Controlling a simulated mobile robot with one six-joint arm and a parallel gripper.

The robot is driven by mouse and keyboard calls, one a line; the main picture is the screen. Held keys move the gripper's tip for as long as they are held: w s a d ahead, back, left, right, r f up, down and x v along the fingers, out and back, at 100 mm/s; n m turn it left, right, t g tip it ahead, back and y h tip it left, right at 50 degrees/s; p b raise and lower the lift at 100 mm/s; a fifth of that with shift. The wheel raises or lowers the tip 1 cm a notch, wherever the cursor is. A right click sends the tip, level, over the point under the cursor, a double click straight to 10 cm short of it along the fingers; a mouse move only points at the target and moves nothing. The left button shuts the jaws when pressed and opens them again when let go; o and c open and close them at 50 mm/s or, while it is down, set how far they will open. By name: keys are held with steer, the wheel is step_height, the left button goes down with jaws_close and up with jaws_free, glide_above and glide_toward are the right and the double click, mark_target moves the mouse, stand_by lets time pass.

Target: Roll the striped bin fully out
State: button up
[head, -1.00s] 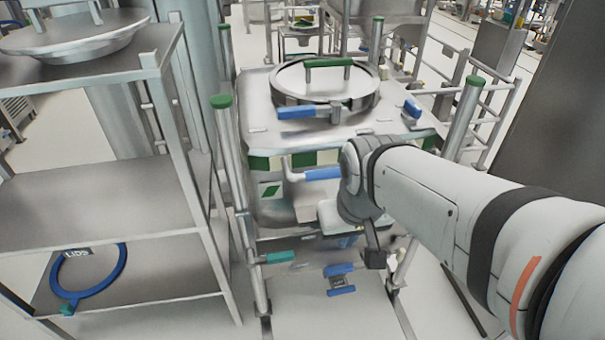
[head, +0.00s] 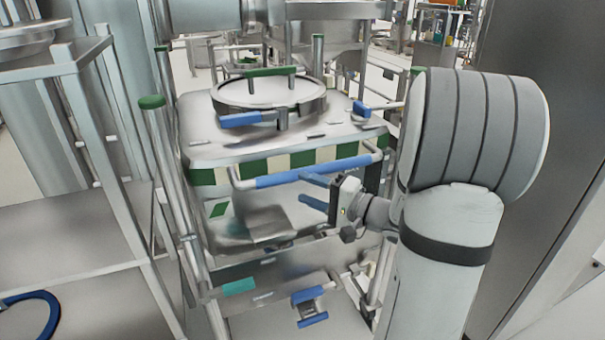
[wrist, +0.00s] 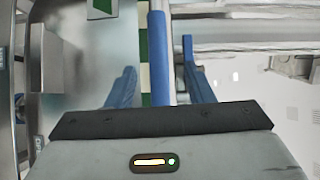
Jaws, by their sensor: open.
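The striped bin (head: 200,150) is a steel bin with a green-and-white band (head: 300,159) along its front edge and a round lid (head: 270,92) on top. It stands between upright posts. A front handle with a blue sleeve (head: 310,172) runs across the band; its sleeve also shows in the wrist view (wrist: 158,60). My gripper (head: 303,188) is open, its blue fingers just below and in front of the handle's right half. In the wrist view the sleeve appears between the fingers of my gripper (wrist: 158,56); whether they touch it is unclear.
A steel shelf rack (head: 50,205) stands close on the left, with a blue ring (head: 35,300) on it. A blue pedal-like part (head: 310,305) sits low in front of the bin. A dark panel (head: 540,100) stands at right.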

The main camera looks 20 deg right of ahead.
mark_target(315, 167)
steer(key=d+m+t+h, duration=0.1)
steer(key=d, duration=0.1)
steer(key=w+d+t+h, duration=0.1)
steer(key=d, duration=0.2)
steer(key=d+f+m+t+h, duration=0.1)
steer(key=d+t, duration=0.1)
steer(key=shift+w+d+f+m+b, duration=0.1)
steer(key=shift+w+d+m+b, duration=0.1)
steer(key=shift+w+m+b, duration=0.15)
steer(key=shift+w, duration=0.15)
steer(key=x, duration=0.7)
steer(key=shift+w, duration=0.15)
jaws_close()
